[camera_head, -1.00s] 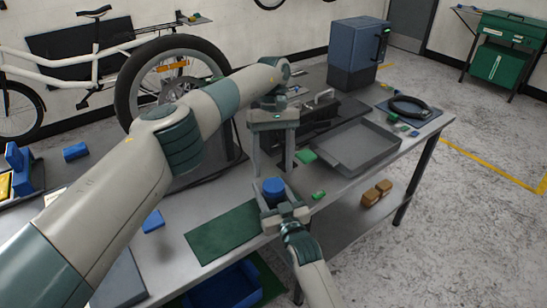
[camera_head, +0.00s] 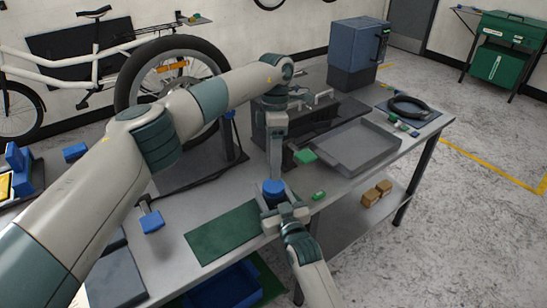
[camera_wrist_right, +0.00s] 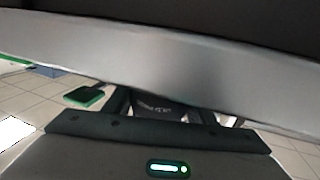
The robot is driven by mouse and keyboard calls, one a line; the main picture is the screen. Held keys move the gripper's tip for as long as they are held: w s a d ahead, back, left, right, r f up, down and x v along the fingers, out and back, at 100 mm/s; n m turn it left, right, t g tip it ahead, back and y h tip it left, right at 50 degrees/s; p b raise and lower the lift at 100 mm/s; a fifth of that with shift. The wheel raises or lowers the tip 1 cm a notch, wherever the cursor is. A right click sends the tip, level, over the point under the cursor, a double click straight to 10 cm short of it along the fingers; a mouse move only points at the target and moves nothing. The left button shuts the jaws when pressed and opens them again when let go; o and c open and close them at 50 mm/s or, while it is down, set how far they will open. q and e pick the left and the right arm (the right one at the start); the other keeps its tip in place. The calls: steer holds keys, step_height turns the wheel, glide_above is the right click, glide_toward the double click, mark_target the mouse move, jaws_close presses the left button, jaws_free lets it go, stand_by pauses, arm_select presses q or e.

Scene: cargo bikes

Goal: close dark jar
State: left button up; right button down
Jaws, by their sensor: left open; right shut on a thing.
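A round blue lid (camera_head: 273,187) shows at my right gripper (camera_head: 283,211), near the table's front edge. The jar body below it is mostly hidden in the head view. In the right wrist view a dark jar (camera_wrist_right: 158,106) with faint lettering sits between the fingers, partly covered by a wide grey band. My right gripper is shut on the jar. My left gripper (camera_head: 276,172) points down from above, its fingertips at the blue lid. It is seen edge-on and open; whether its fingers touch the lid, and how the lid sits on the jar, I cannot tell.
A grey tray (camera_head: 352,151) and a dark rack stand right of and behind my left gripper. A green mat (camera_head: 224,236) lies left of the jar. Small green blocks (camera_head: 319,196) and a blue-headed tool (camera_head: 152,222) lie nearby. A blue bin (camera_head: 225,288) is below the table edge.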

mark_target(274, 185)
arm_select(q)
steer(key=n, duration=0.6)
steer(key=shift+s+r+t, duration=0.1)
steer(key=shift+r+t, duration=0.15)
steer(key=shift+t, duration=0.15)
steer(key=n, duration=0.5)
steer(key=shift+s+r+n, duration=0.15)
steer(key=shift+r+n, duration=0.1)
steer(key=shift+n, duration=0.05)
steer(key=n, duration=0.4)
steer(key=n+t, duration=0.1)
steer(key=n, duration=0.1)
steer(key=shift+s+d+r, duration=0.1)
steer(key=shift+s+r, duration=0.15)
steer(key=shift+r, duration=0.05)
steer(key=n, duration=0.6)
steer(key=shift+s+r+t, duration=0.3)
steer(key=shift+t, duration=0.1)
steer(key=shift+f, duration=0.1)
steer(key=shift+f, duration=3.95)
